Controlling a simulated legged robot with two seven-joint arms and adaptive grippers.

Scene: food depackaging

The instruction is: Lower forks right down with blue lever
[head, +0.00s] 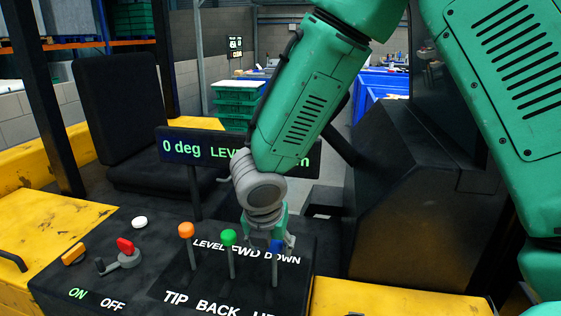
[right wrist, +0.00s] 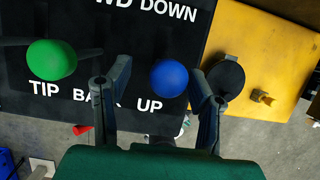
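The blue lever (head: 277,246) stands at the right end of the control panel (head: 165,262), with its knob partly covered by my right gripper (head: 268,241). My right gripper points down from above, at the knob. In the right wrist view the fingers of the gripper (right wrist: 150,84) are spread apart. The blue knob (right wrist: 169,78) shows between them, closer to the right finger, with gaps on both sides. The panel reads DOWN on one side of this lever and UP on the other. The forks are not in view. My left gripper is not in view.
The green lever (head: 228,237) and orange lever (head: 186,230) stand just left of the blue one. A red switch (head: 125,246) is further left. A display (head: 190,148) reads 0 deg LEVEL, its right part hidden by my arm. Green crates (head: 236,97) stand behind.

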